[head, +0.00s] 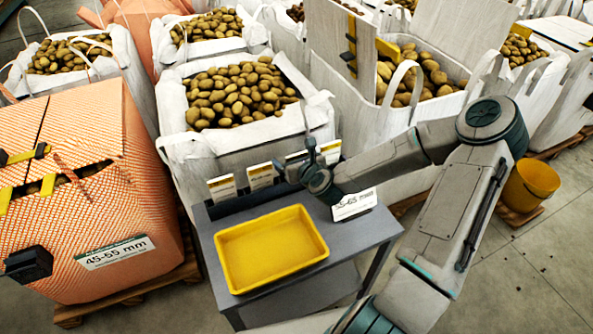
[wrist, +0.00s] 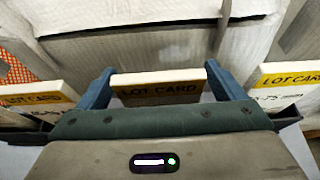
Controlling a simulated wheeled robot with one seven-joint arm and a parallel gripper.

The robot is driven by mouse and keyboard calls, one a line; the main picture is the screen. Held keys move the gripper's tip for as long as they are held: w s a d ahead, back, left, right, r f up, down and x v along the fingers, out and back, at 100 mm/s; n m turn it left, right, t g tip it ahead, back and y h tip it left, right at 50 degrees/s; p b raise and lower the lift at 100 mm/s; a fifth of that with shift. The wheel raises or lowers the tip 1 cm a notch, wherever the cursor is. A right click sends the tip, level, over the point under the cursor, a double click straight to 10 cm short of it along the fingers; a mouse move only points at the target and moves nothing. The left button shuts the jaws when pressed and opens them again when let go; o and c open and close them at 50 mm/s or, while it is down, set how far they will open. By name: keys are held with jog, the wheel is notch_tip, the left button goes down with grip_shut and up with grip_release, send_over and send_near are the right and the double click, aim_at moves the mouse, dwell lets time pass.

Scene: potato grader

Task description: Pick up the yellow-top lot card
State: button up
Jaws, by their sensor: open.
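Several lot cards stand in a row along the back of a grey cart. In the wrist view, one lot card (wrist: 160,88) with a yellow band, shaded dark, stands between the two fingers of my gripper (wrist: 160,76). The fingers are open, one at each side edge of the card; I cannot tell whether they touch it. A lot card with an orange-yellow band (wrist: 36,97) is at the left and one with a yellow band (wrist: 288,80) at the right. In the head view, my gripper (head: 303,167) is at the card row and partly hides it.
A yellow tray (head: 270,248) lies empty on the cart (head: 365,228). A white size sign (head: 354,204) stands at its right. Potato sacks (head: 243,140) stand close behind, and an orange sack (head: 75,190) at the left. A yellow bucket (head: 531,185) is at the right.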

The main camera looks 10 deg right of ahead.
jog(key=c, duration=1.1)
jog(key=shift+o, duration=0.2)
notch_tip(320, 180, up, 10)
jog(key=p, duration=0.1)
jog(key=shift+p, duration=0.4)
